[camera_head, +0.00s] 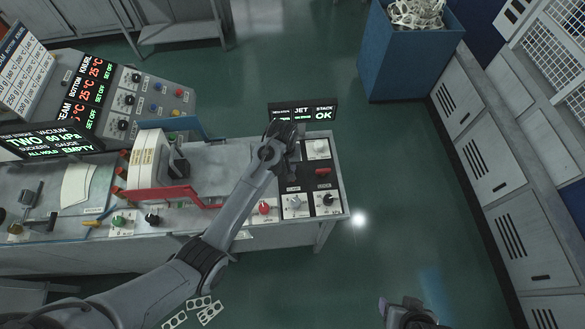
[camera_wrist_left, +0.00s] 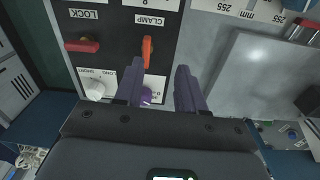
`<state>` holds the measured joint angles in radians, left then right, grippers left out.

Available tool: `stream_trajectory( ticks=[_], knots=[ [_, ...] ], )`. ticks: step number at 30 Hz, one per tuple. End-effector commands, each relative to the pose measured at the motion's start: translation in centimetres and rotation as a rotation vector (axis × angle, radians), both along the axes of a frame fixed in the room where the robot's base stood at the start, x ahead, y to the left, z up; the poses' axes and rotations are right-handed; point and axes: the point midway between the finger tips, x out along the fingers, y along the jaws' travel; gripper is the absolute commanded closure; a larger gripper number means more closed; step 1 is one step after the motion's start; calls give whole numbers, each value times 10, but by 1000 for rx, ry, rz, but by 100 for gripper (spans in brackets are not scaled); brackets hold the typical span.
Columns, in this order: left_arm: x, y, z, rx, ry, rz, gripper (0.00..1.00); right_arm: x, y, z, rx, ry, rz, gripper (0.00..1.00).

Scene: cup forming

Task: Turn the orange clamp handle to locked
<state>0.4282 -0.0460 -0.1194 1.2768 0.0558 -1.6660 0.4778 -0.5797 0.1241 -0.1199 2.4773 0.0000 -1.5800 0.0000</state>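The orange clamp handle (camera_wrist_left: 147,52) shows in the left wrist view on a black panel, under a CLAMP label. It is a slim lever pointing nearly straight up and down in that picture. My left gripper (camera_wrist_left: 158,72) has its two purple fingers apart with nothing between the tips. The handle's lower end is close to the left finger's tip; I cannot tell whether they touch. In the head view my left gripper (camera_head: 290,143) hangs over the panel at the bench's right end and hides the handle. My right gripper (camera_head: 405,312) is at the bottom edge, partly cut off.
A red lock handle (camera_wrist_left: 82,46) and a white knob (camera_wrist_left: 95,90) sit beside the clamp in the wrist view. A display reading OK (camera_head: 303,112) stands behind the panel. A blue bin (camera_head: 405,60) stands at the back right. The green floor right of the bench is clear.

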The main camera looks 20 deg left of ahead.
Motion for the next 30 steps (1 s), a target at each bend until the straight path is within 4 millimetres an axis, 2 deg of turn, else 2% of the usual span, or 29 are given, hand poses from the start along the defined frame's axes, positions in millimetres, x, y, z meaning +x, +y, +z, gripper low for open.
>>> stream_trajectory(
  ticks=[1, 4, 11, 17, 24, 30],
  knots=[
    [11, -3, 6, -1, 9, 17, 61, 0, 0, 0, 0, 0, 0, 37],
    [24, -7, 12, 0, 27, 45, 61, 0, 0, 0, 0, 0, 0, 37],
    [34, -11, 10, 1, 44, 69, 61, 0, 0, 1, 0, -1, 0, 37],
    [33, -11, -16, 1, 45, 69, 61, 0, 1, 4, 3, -2, -1, 37],
    [34, -11, -56, 1, 44, 69, 61, 0, 2, 2, 7, -3, -3, 37],
    [34, -11, -79, 0, 43, 69, 61, 0, 2, -1, 8, -3, -4, 37]
  ],
)
